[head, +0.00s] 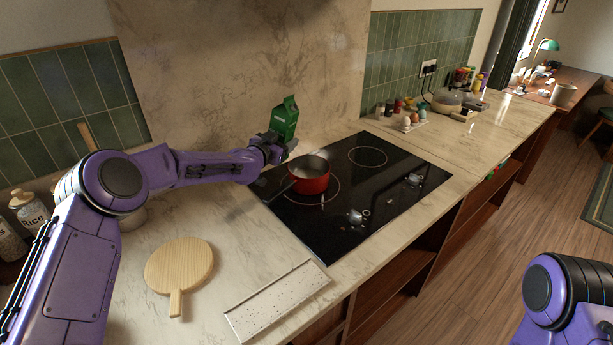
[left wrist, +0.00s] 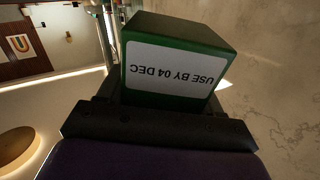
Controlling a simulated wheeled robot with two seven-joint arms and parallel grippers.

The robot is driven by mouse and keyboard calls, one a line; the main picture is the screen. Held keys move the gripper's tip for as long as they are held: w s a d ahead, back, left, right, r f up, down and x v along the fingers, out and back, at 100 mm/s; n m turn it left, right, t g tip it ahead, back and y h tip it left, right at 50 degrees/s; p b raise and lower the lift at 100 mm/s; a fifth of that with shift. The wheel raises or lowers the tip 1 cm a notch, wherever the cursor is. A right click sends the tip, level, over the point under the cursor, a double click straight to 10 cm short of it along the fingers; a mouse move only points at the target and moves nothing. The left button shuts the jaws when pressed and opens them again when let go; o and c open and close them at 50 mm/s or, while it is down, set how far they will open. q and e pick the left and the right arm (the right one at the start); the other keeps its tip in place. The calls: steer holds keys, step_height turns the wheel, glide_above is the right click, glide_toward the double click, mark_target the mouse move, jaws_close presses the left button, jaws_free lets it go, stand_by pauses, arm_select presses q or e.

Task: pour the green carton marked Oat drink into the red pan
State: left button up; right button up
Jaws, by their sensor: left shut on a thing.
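The green carton (head: 285,118) is held upright, or nearly so, above the back left of the hob in the head view. My left gripper (head: 276,143) is shut on its lower part. In the left wrist view the carton's green end (left wrist: 178,60) fills the middle, with a white label reading "USE BY 04 DEC". The red pan (head: 309,178) sits on the hob just below and to the right of the gripper, its dark handle pointing to the lower left. The pan's contents are hard to make out. My right gripper is out of view; only part of that arm shows at lower right.
The black hob (head: 375,200) has free room right of the pan. A wooden board (head: 180,266) and a speckled tray (head: 278,299) lie on the counter in front. A Rice jar (head: 31,212) stands at far left.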

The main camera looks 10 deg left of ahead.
mark_target(291, 128)
arm_select(q)
steer(key=d+f+n+b, duration=0.1)
steer(key=w+d+n+t+b, duration=0.1)
steer(key=b, duration=0.1)
steer(key=shift+d+f+h, duration=0.2)
steer(key=shift+f+h, duration=0.1)
steer(key=shift+f, duration=0.1)
step_height(291, 128, up, 2)
steer(key=shift+s+r+p, duration=0.1)
steer(key=shift+r+p, duration=0.05)
steer(key=shift+p, duration=0.4)
step_height(291, 128, up, 3)
steer(key=shift+d+r+p, duration=0.1)
steer(key=shift+d+p, duration=0.05)
steer(key=shift+p, duration=0.8)
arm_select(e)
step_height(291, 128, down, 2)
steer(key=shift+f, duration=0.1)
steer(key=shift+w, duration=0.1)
